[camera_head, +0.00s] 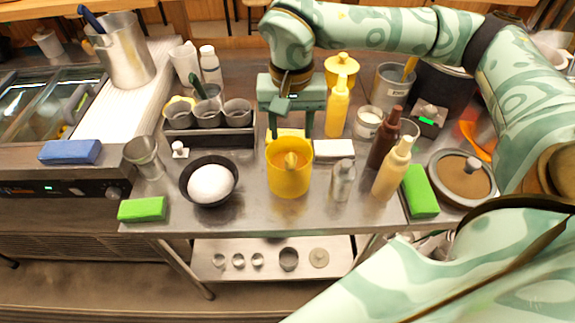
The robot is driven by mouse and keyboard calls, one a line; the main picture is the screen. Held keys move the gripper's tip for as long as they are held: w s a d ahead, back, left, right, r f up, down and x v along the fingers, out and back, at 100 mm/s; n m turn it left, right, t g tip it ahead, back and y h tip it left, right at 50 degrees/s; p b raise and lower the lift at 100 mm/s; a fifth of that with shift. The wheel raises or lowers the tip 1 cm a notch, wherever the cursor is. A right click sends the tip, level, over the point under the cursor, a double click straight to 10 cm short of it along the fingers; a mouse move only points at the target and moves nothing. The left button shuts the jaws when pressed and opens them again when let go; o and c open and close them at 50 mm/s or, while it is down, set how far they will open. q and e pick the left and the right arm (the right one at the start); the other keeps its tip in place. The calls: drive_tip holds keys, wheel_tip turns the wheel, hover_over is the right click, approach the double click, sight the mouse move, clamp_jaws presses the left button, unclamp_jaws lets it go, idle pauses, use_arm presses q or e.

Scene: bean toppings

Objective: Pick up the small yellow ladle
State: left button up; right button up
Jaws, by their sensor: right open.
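A yellow pot (289,181) stands near the front middle of the steel table. A small yellow piece that looks like the ladle (291,160) shows inside the pot's mouth; its lower part is hidden. My right gripper (297,136) comes down from above, its fingers spread apart, just behind and above the pot. Nothing shows between the fingers that it clearly holds, and the ladle lies a little below and in front of them. My left gripper is not in view.
A white ball-like item in a black bowl (187,186) is left of the pot. A clear bottle (343,181), a brown bottle (384,140) and a cream bottle (393,170) stand close on the right. A yellow bottle (338,108) and a cup rack (243,140) stand behind.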

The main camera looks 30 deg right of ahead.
sight(290, 161)
wheel_tip(290, 161, down, 4)
drive_tip(key=shift+f+b, duration=0.2)
drive_tip(key=shift+b, duration=0.1)
wheel_tip(290, 161, down, 4)
drive_tip(key=shift+s+a+f+b, duration=0.15)
drive_tip(key=shift+f+b, duration=0.1)
drive_tip(key=shift+b, duration=0.25)
drive_tip(key=shift+f, duration=0.5)
clamp_jaws()
